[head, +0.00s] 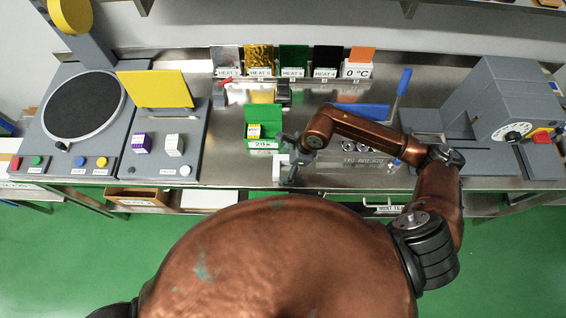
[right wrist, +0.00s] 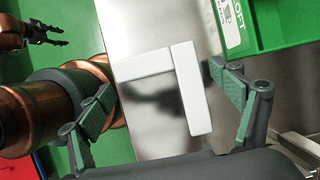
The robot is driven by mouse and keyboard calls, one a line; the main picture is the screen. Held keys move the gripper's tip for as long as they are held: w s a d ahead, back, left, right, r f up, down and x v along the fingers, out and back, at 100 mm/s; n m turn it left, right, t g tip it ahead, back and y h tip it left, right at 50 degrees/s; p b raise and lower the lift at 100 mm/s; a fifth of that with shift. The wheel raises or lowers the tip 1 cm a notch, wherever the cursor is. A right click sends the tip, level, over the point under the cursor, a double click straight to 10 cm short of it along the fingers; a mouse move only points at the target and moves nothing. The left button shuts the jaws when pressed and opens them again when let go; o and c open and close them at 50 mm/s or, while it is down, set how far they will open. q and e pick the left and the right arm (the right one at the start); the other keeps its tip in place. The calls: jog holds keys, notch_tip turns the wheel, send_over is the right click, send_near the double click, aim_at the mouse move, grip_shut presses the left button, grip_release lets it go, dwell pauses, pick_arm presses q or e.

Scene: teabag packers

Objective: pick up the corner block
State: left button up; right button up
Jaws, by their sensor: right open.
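The corner block is a white L-shaped piece (right wrist: 188,95) lying on the steel bench top in the right wrist view. Its long leg runs down the picture and its other leg runs left from the top. In the head view the white block (head: 279,161) shows at the bench's front edge, partly hidden by my right gripper (head: 289,163). In the right wrist view the right gripper (right wrist: 161,82) is open, with one finger on each side of the block and nothing held. My left gripper (right wrist: 50,36) shows small at the top left, fingers apart and empty, over the green floor.
A green box (head: 262,141) of tea packets stands just behind the block; its edge (right wrist: 265,35) is close to the right finger. A steel rack (head: 350,161) lies to the right. White and purple boxes stand on the grey station at left.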

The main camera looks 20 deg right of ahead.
jog(key=shift+a+f, duration=0.1)
jog(key=shift+f, duration=0.15)
jog(key=shift+c, duration=0.6)
jog(key=c, duration=1.3)
